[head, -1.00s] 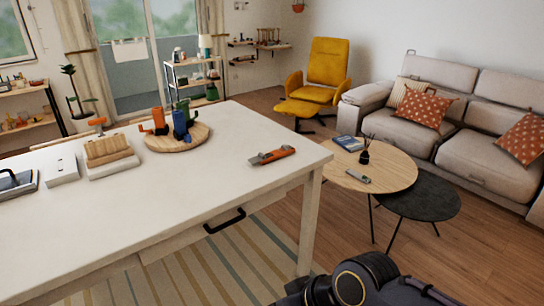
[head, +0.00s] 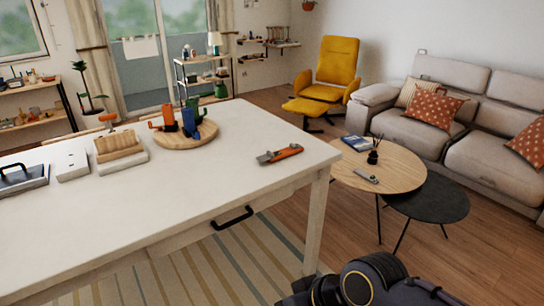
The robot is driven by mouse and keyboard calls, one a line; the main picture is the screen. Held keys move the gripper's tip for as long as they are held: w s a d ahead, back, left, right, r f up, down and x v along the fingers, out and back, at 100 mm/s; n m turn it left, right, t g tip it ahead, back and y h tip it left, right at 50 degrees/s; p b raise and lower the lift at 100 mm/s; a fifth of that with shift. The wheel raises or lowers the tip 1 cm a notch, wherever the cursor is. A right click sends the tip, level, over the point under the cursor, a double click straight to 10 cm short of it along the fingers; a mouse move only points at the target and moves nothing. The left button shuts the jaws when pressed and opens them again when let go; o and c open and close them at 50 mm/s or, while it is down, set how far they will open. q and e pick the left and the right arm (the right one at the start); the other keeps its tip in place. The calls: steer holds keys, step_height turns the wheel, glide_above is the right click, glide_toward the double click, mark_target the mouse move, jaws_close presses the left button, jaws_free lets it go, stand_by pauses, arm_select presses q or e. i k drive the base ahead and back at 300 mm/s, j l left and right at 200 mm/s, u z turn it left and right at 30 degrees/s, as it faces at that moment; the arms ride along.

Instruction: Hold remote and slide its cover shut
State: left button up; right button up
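A small grey object that looks like the remote (head: 366,178) lies on the round wooden coffee table (head: 405,168), to the right of the white table. It is too small to tell how its cover stands. Neither gripper shows. Only a dark part of one of my arms is in view at the bottom edge, well short of the coffee table.
The white table (head: 130,210) fills the left, holding an orange-and-grey tool (head: 280,154) and a round wooden board (head: 160,138) with several colored items. A lower black round table (head: 440,205) overlaps the coffee table. A grey sofa (head: 480,145) stands behind. Wooden floor is open between.

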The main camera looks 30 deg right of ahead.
mark_target(269, 155)
steer(key=i+l, duration=0.15)
steer(key=l, duration=0.25)
steer(key=i+l, duration=0.15)
steer(key=l, duration=0.25)
steer(key=i+l, duration=0.2)
steer(key=l, duration=0.2)
steer(key=i+l, duration=0.15)
steer(key=l, duration=0.25)
steer(key=i+l, duration=0.15)
steer(key=l, duration=0.25)
steer(key=i+l, duration=0.15)
steer(key=l, duration=0.25)
steer(key=i+l, duration=0.15)
steer(key=l, duration=0.3)
steer(key=i+l, duration=0.2)
steer(key=l, duration=0.2)
steer(key=j+u, duration=0.05)
